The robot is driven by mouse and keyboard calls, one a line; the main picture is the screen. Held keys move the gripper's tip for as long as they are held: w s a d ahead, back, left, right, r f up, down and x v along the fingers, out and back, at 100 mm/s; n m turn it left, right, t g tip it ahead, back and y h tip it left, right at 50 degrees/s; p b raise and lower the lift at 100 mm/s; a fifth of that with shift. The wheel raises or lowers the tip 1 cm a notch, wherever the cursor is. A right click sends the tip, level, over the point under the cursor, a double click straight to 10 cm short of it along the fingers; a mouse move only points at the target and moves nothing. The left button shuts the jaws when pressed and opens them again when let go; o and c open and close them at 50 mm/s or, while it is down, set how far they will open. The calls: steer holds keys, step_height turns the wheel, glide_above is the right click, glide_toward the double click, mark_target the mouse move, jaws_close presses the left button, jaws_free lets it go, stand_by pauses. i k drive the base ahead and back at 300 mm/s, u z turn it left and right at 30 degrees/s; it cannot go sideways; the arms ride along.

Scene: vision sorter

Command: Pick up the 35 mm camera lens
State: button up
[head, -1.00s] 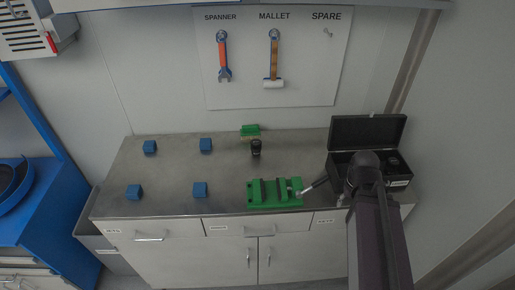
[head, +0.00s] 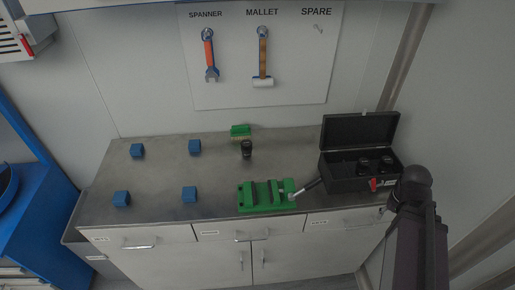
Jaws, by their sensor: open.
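A short black cylinder that looks like a camera lens (head: 246,149) stands upright on the grey worktop, behind the green vise. Two more black, round, lens-like things, a left one (head: 364,167) and a right one (head: 387,163), sit inside the open black case at the right. No size marking is legible, so I cannot tell which is the 35 mm lens. My dark arm rises at the right, in front of the case's right end. My gripper cannot be made out; the arm seems to hide it.
The green vise (head: 262,198) with its handle stands left of the black case (head: 340,184), whose lid (head: 358,130) is up. Several blue cubes, one at the front (head: 190,194), are spread on the left. A green block (head: 240,131) lies behind the lens. Tools hang on the wall board (head: 290,60).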

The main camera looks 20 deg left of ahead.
mark_target(246, 145)
steer(key=z, duration=0.2)
steer(key=k, duration=1.5)
steer(key=u, duration=0.65)
steer(key=i, duration=1)
